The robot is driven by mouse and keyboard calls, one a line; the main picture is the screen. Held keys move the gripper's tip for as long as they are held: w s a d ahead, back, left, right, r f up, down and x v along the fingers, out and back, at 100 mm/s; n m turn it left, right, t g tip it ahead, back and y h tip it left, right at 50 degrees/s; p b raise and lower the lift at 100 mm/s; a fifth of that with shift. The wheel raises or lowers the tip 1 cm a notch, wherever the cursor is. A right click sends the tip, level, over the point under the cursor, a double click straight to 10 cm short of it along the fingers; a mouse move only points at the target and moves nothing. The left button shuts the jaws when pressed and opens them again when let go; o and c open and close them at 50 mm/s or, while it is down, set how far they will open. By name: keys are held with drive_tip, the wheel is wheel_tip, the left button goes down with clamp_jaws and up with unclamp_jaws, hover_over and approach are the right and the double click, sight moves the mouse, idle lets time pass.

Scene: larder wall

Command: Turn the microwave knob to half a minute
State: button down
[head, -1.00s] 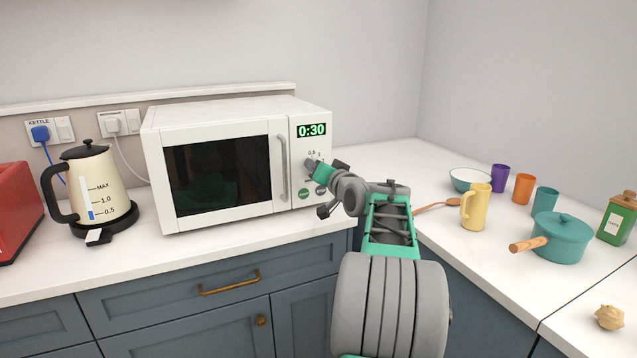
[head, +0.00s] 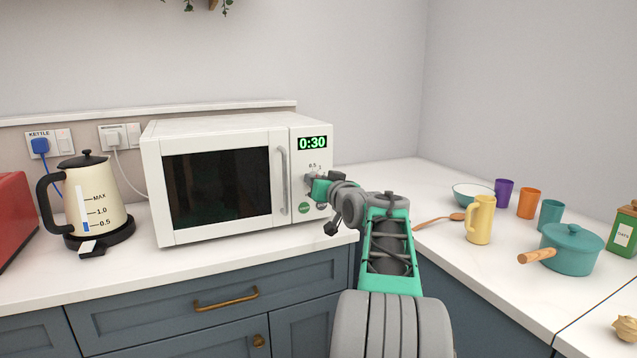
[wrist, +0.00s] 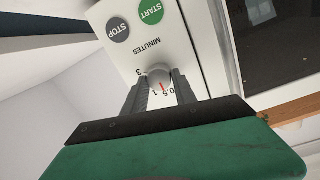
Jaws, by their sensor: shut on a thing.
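The white microwave (head: 226,125) stands on the counter with its door shut. Its green display (head: 312,143) reads 0:30. The grey knob (wrist: 159,74) sits between my fingers in the wrist view, with a red pointer mark near the 0.5 and 1 labels; which one it meets exactly is hard to tell. My gripper (wrist: 160,82) is shut on the knob, one finger on each side. In the head view my gripper (head: 313,183) reaches the control panel from the right and hides most of the knob.
Green START (wrist: 151,11) and grey STOP (wrist: 118,29) buttons sit close to the knob. A cream kettle (head: 92,200) stands left of the microwave. A yellow jug (head: 481,220), several cups and a teal pot (head: 571,250) stand on the right counter.

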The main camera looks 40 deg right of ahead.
drive_tip(key=c, duration=1)
unclamp_jaws()
drive_tip(key=v, duration=0.7)
drive_tip(key=shift+s+a, duration=0.15)
drive_tip(key=shift+s, duration=0.25)
